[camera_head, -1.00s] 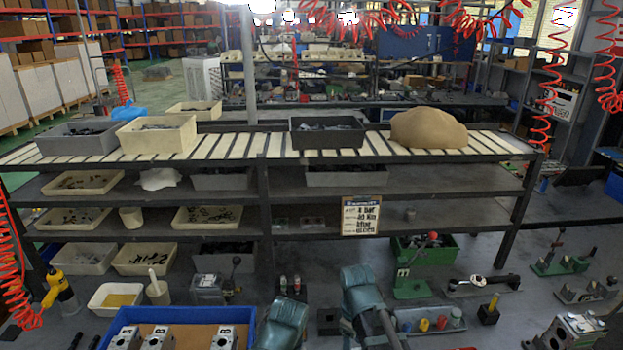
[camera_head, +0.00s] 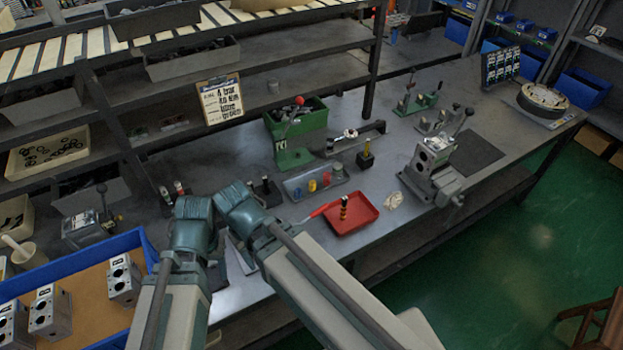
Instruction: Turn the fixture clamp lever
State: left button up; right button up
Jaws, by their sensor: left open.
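The fixture (camera_head: 438,186) stands on the right part of the grey bench with a light metal valve block (camera_head: 430,160) in it. Its clamp lever (camera_head: 461,123) is a thin rod with a dark knob, tilted up to the right. Both my arms come in from the bottom, well left of the fixture, and touch neither it nor the lever. My left gripper (camera_head: 219,262) shows only in small part beside the teal arm joints, is open, and is apart from the fixture. My right gripper is hidden behind my arm.
A green stand (camera_head: 292,157) with a red-knobbed lever, a grey tray (camera_head: 315,183) of coloured parts and a red tray (camera_head: 348,215) lie between my arms and the fixture. A blue bin (camera_head: 72,273) holds valve blocks at left. A dark pad (camera_head: 475,152) lies right of the fixture.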

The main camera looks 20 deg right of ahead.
aim_at(314, 214)
jog(key=i+l+z, duration=0.15)
jog(key=z, duration=0.25)
jog(key=i+l+z, duration=0.1)
jog(key=i+z, duration=0.25)
jog(key=k, duration=0.1)
